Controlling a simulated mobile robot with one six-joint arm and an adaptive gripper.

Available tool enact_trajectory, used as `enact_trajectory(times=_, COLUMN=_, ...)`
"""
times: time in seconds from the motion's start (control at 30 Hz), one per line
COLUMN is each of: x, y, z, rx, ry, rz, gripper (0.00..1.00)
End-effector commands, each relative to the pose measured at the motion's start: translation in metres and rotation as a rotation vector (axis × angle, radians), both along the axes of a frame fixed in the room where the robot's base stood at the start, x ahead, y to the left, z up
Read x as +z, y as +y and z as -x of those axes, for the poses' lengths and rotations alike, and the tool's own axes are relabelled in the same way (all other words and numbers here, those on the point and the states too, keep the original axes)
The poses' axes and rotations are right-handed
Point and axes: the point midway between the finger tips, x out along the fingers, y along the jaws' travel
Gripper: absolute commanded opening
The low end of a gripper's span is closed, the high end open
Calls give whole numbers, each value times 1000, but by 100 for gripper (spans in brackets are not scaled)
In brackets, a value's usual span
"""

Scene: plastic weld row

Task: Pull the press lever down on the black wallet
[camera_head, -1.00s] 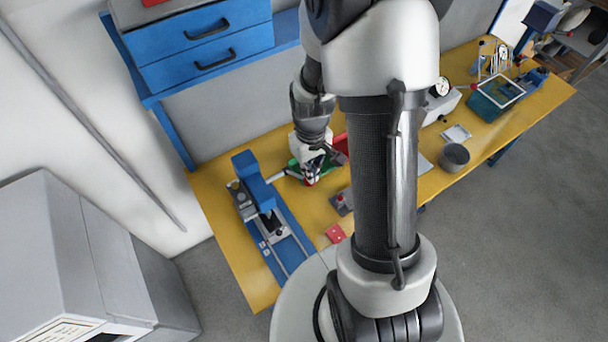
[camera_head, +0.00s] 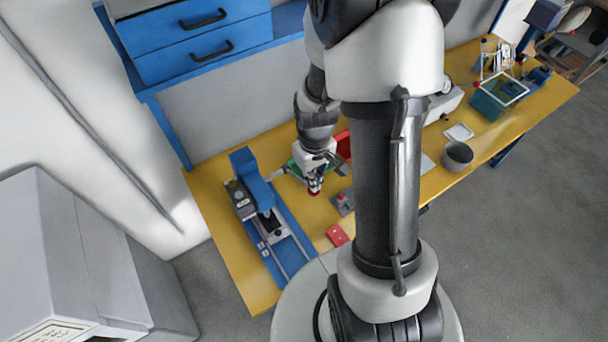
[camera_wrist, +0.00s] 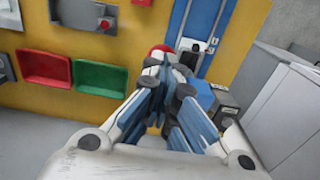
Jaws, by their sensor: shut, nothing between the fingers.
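The blue press (camera_head: 252,182) stands at the left end of the yellow bench. Its grey lever (camera_head: 289,173) reaches out to the right toward my gripper and ends in a red knob (camera_head: 314,191). My gripper (camera_head: 316,183) is shut, with its fingertips right at the knob; nothing shows between the fingers. In the wrist view the knob (camera_wrist: 162,48) shows just beyond the fingertips, and I cannot tell if they touch it. The black wallet (camera_head: 269,222) lies at the front of the press, on its blue base. The fingers hide most of the lever in the wrist view.
A green tray (camera_wrist: 100,77) and a red tray (camera_wrist: 45,68) lie beside the gripper. A red flat piece (camera_head: 337,235) lies near the bench's front edge. A grey pot (camera_head: 457,155) and a teal bin (camera_head: 487,104) stand farther right. A grey cabinet stands left of the bench.

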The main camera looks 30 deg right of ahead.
Motion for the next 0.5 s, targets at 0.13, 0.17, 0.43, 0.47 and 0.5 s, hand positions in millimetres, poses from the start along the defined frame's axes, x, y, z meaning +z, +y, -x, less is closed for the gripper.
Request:
enact_trajectory(times=0.13, x=1, y=0, z=-2, rx=0, ry=-4, rz=1, gripper=0)
enact_trajectory(times=0.17, x=1, y=0, z=-2, rx=0, ry=-4, rz=1, gripper=0)
enact_trajectory(times=0.43, x=-9, y=0, z=4, rx=0, ry=-2, rz=1, gripper=0)
enact_trajectory(times=0.47, x=-12, y=0, z=6, rx=0, ry=-1, rz=0, gripper=0)
enact_trajectory(times=0.5, x=-15, y=0, z=8, rx=0, ry=-1, rz=0, gripper=0)
